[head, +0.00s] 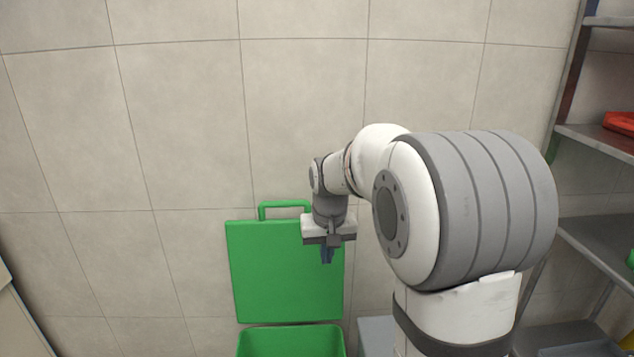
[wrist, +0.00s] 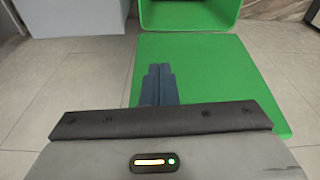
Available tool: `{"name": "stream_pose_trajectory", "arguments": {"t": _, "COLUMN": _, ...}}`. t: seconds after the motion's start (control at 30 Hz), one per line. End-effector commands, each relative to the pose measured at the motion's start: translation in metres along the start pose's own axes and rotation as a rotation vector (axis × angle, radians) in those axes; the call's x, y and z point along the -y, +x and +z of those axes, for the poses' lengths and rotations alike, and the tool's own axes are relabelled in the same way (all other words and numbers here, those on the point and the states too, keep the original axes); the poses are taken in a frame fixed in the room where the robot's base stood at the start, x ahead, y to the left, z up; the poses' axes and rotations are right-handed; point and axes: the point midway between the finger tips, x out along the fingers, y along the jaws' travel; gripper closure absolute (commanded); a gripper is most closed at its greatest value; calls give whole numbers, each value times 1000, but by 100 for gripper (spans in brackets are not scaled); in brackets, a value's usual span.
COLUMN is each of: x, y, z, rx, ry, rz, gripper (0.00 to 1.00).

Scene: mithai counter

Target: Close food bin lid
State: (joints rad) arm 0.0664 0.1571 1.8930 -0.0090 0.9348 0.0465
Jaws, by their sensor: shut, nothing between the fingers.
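The food bin is green; its open body (head: 290,341) shows at the bottom of the head view, and its rim and inside show at the top of the wrist view (wrist: 190,14). The flat green lid (head: 280,275) stands raised in front of the tiled wall, with a loop handle (head: 284,206) on its top edge. The lid fills the middle right of the wrist view (wrist: 215,70). My gripper (head: 327,258) is shut and empty, fingers pointing down, overlapping the lid's upper right part. In the wrist view its fingertips (wrist: 159,68) overlap the lid near its left edge. Contact cannot be told.
A metal shelf rack (head: 600,238) stands at the right, with a red item (head: 620,123) on one shelf. A grey box-like surface (wrist: 72,17) lies beside the bin in the wrist view. The tiled wall (head: 185,120) is close behind the lid. Left of the bin looks clear.

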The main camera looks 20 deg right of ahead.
Motion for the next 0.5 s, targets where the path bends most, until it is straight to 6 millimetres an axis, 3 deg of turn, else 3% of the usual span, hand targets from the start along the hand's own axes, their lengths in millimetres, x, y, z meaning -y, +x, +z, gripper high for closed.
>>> {"name": "stream_pose_trajectory", "arguments": {"t": 0.03, "x": -2, "y": -23, "z": -20, "rx": -1, "ry": 8, "rz": 2, "gripper": 100}}
{"name": "stream_pose_trajectory", "arguments": {"t": 0.2, "x": -9, "y": -53, "z": -76, "rx": -14, "ry": 34, "rz": 6, "gripper": 100}}
{"name": "stream_pose_trajectory", "arguments": {"t": 0.4, "x": -18, "y": -77, "z": -131, "rx": -28, "ry": 63, "rz": 11, "gripper": 100}}
{"name": "stream_pose_trajectory", "arguments": {"t": 0.5, "x": -22, "y": -83, "z": -149, "rx": -33, "ry": 72, "rz": 12, "gripper": 100}}
